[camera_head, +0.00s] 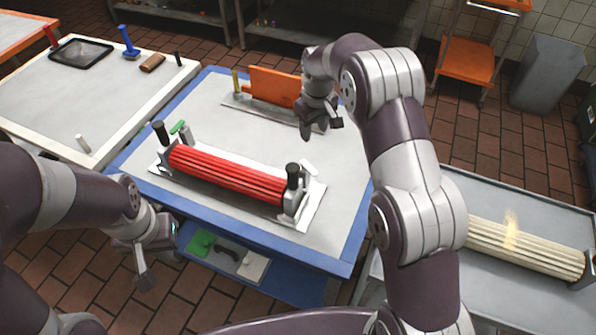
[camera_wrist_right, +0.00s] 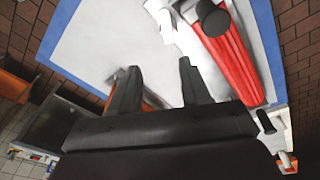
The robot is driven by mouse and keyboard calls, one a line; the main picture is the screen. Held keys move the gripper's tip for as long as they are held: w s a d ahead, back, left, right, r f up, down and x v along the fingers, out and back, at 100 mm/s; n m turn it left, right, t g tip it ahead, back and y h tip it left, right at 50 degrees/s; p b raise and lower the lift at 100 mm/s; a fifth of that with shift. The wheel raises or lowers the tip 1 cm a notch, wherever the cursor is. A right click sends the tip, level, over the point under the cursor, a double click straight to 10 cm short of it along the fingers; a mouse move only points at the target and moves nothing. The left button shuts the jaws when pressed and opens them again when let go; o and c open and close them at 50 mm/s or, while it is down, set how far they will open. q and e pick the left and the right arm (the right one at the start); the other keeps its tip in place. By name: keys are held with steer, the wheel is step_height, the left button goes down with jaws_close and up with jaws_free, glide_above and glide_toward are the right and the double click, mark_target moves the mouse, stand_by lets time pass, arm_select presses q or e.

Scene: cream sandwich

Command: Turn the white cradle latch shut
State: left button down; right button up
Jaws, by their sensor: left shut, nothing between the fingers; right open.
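A red ribbed roller (camera_head: 225,175) lies in a metal cradle (camera_head: 311,213) on the blue-edged table; both also show in the right wrist view, the roller (camera_wrist_right: 236,62) at upper right. A black knob (camera_head: 293,172) stands at the roller's right end. The white latch (camera_head: 308,168) appears as a small pale lever beside that knob; whether it is turned shut is unclear. A green latch (camera_head: 178,127) is at the left end. My right gripper (camera_head: 320,130) is open and empty above the table, behind the cradle. My left gripper (camera_head: 145,278) is shut and empty, in front of the table's left edge.
An orange plate on a stand (camera_head: 273,87) is at the table's back, close to my right gripper. A lower blue shelf (camera_head: 290,285) holds flat pieces. A pale roller (camera_head: 525,248) lies on a right-hand table. The table's right part is clear.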

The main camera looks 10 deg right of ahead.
steer(key=s+g, duration=0.1)
steer(key=s, duration=0.1)
steer(key=b, duration=0.7)
glide_above(313, 171)
steer(key=shift+g, duration=0.3)
step_height(313, 171, down, 9)
steer(key=shift+w+f, duration=0.1)
step_height(313, 171, down, 5)
steer(key=shift+w+r, duration=0.1)
steer(key=shift+r, duration=0.05)
arm_select(q)
step_height(313, 171, down, 7)
steer(key=w, duration=0.1)
steer(key=shift+w+f, duration=0.15)
steer(key=shift+w, duration=0.15)
steer(key=shift+a, duration=0.1)
arm_select(e)
jaws_close()
